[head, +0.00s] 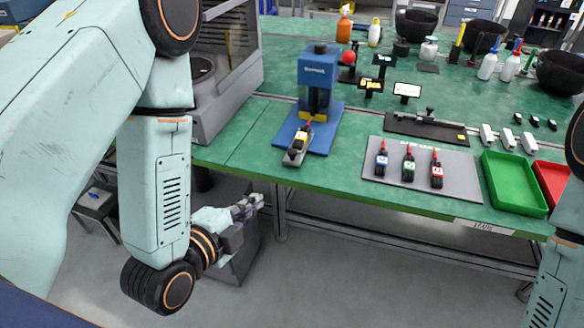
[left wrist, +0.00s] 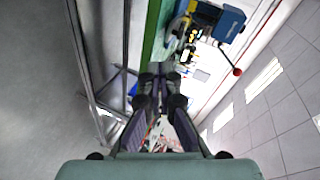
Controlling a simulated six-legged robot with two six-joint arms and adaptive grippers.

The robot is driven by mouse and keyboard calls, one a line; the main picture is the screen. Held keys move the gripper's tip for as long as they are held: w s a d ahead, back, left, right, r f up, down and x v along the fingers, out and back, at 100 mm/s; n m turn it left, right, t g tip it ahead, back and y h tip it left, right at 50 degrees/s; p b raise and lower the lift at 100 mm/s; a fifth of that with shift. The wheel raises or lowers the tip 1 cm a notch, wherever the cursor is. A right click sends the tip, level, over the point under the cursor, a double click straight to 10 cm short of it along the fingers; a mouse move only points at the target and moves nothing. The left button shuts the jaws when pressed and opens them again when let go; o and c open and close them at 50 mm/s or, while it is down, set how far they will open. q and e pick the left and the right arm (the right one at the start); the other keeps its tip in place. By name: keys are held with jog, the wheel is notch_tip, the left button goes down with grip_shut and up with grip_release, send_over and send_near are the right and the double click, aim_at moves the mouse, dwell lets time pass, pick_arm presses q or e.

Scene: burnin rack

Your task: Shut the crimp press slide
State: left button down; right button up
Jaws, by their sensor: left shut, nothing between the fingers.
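The blue crimp press (head: 318,80) stands on a blue base plate near the front edge of the green bench. Its slide (head: 293,157) sticks out of the press toward the bench edge, with a dark and yellow part lying on it. A red ball knob (head: 348,58) is at the press's right side. In the left wrist view the press (left wrist: 229,24) is at top right. My left gripper (head: 250,204) is shut and empty, below and in front of the bench edge, left of the slide and apart from it. It shows also in the wrist view (left wrist: 162,78). My right gripper is out of view.
A grey mat (head: 450,188) with several dark connectors lies right of the press, with a green tray (head: 513,183) and a red tray (head: 552,180) beyond. A large grey machine (head: 225,75) stands at left. The bench's front edge lies between my left gripper and the slide.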

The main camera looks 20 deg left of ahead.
pick_arm(q)
jog(key=r+m+t, duration=0.1)
jog(key=m+b, duration=0.2)
jog(key=b, duration=0.5)
send_near(290, 154)
jog(key=b+x, duration=0.2)
jog(key=x, duration=0.4)
jog(key=shift+w+f+b, duration=0.2)
jog(key=shift+b, duration=0.2)
jog(key=shift+w+d, duration=0.1)
jog(key=shift+w, duration=0.05)
